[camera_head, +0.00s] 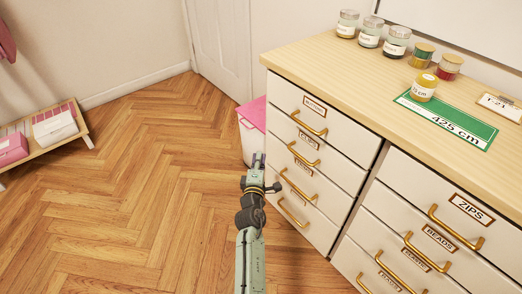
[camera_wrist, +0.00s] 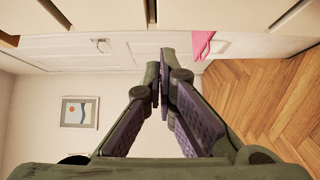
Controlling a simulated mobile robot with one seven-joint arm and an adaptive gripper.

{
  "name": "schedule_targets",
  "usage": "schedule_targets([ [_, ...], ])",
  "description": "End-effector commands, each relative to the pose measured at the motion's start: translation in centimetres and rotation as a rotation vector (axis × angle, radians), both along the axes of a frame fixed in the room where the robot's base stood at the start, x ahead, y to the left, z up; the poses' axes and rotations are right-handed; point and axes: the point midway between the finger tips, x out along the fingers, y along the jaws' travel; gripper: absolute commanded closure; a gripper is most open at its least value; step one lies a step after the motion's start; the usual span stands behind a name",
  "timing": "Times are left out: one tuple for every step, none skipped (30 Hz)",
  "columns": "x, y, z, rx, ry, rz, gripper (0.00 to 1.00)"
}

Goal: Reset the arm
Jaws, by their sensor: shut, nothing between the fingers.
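My arm reaches up from the bottom of the head view, with my gripper (camera_head: 258,160) at its far end, beside the left column of drawers of the white cabinet (camera_head: 318,95). In the wrist view my gripper (camera_wrist: 160,62) shows its two fingers brought together at the tips, with nothing between them. It appears apart from the cabinet, in free air over the floor.
Jars (camera_head: 396,42) and a green mat (camera_head: 450,121) lie on the wooden cabinet top. A white bin with a pink cover (camera_head: 252,112) stands at the cabinet's left end. A low bench (camera_head: 84,125) with boxes is far left. The wooden floor (camera_head: 130,200) between is clear.

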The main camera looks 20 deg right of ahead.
Motion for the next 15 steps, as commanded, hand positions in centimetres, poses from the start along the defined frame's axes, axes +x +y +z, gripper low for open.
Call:
schedule_targets([
  [-1.1, 0.6, -0.2, 0.000, 0.001, 0.002, 1.00],
  [-1.6, 0.8, -0.3, 0.000, 0.001, 0.002, 1.00],
  [-2.2, 1.1, -0.2, 0.000, 0.001, 0.003, 1.00],
  [-2.6, 1.3, -0.2, 0.000, 0.000, 0.002, 1.00],
  [-3.0, 1.5, -0.2, 0.000, 0.001, 0.002, 1.00],
  [-3.4, 1.7, -0.2, 0.001, 0.000, 0.002, 1.00],
  [-3.7, 1.8, -0.2, 0.001, 0.000, 0.002, 1.00],
  [-3.9, 1.9, -0.2, 0.001, 0.000, 0.002, 1.00],
  [-4.2, 2.0, -0.1, 0.001, 0.000, 0.002, 1.00],
  [-4.3, 2.1, -0.1, 0.001, 0.000, 0.002, 1.00],
  [-4.4, 2.2, -0.1, 0.001, 0.000, 0.002, 1.00],
  [-4.5, 2.2, -0.1, 0.001, 0.000, 0.002, 1.00],
  [-4.6, 2.2, 0.0, 0.001, 0.000, 0.002, 1.00],
  [-4.6, 2.2, 0.0, 0.001, 0.000, 0.002, 1.00],
  [-4.6, 2.2, 0.0, 0.001, 0.000, 0.002, 1.00],
])
